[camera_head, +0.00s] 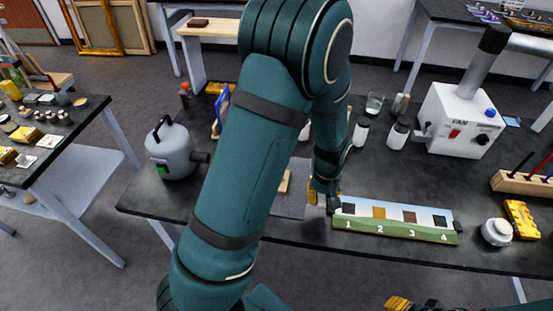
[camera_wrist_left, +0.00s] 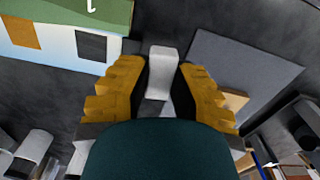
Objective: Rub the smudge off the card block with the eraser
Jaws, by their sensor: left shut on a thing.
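My left gripper (camera_head: 323,199) is at the left end of the numbered board, low over the table. In the left wrist view, its yellow fingers (camera_wrist_left: 160,80) are shut on a white block, which looks like the eraser (camera_wrist_left: 161,62). A tan block (camera_head: 284,183), possibly the card block, lies on a grey mat (camera_head: 292,204) left of the gripper, partly behind my arm. It also shows in the wrist view (camera_wrist_left: 235,101), partly behind a finger. I cannot make out a smudge. My right gripper (camera_head: 412,304) shows only as tips at the bottom edge.
The numbered board (camera_head: 395,230) with coloured squares lies right of my left gripper. A white round container (camera_head: 496,232) and a yellow item (camera_head: 521,219) stand farther right. A white fan box (camera_head: 460,120), small jars (camera_head: 398,135) and a grey canister (camera_head: 172,153) stand farther back.

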